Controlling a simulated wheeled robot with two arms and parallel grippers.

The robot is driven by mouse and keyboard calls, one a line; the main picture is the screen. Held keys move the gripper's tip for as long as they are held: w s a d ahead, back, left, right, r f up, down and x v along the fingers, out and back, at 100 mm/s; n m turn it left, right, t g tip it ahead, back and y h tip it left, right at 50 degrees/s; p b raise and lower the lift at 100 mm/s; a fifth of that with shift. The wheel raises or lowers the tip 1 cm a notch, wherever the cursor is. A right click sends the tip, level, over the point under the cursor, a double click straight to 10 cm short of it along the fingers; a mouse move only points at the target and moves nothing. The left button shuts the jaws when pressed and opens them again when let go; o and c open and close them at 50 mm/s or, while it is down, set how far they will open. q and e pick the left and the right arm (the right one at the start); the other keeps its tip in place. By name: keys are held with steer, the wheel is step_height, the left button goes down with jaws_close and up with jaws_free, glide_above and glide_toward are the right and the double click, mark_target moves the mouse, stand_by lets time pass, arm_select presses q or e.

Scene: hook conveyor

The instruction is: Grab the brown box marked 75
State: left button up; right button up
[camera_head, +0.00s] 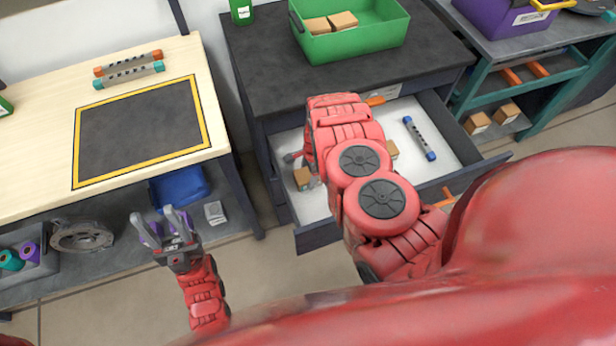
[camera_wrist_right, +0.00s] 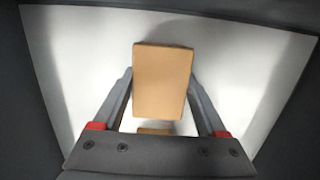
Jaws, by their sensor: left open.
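A small brown box (camera_head: 304,179) lies in the open drawer (camera_head: 464,152), near its left end. My right gripper reaches down into the drawer by this box and is mostly hidden by my right arm. In the right wrist view, a plain brown box (camera_wrist_right: 163,80) lies between the fingers of my right gripper (camera_wrist_right: 161,85), with no clear gap on either side; whether they press on it cannot be told. No number is readable on any box. A second brown box (camera_head: 392,150) shows partly beside my right arm. My left gripper (camera_head: 164,222) is open and empty above the floor.
A blue-ended grey cylinder (camera_head: 419,138) lies in the drawer. A green bin (camera_head: 352,42) with brown boxes stands on the dark cabinet (camera_head: 265,66). The wooden table (camera_head: 40,141) is left. More brown boxes (camera_head: 477,123) sit on a lower shelf at right.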

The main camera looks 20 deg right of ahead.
steer(key=c, duration=0.7)
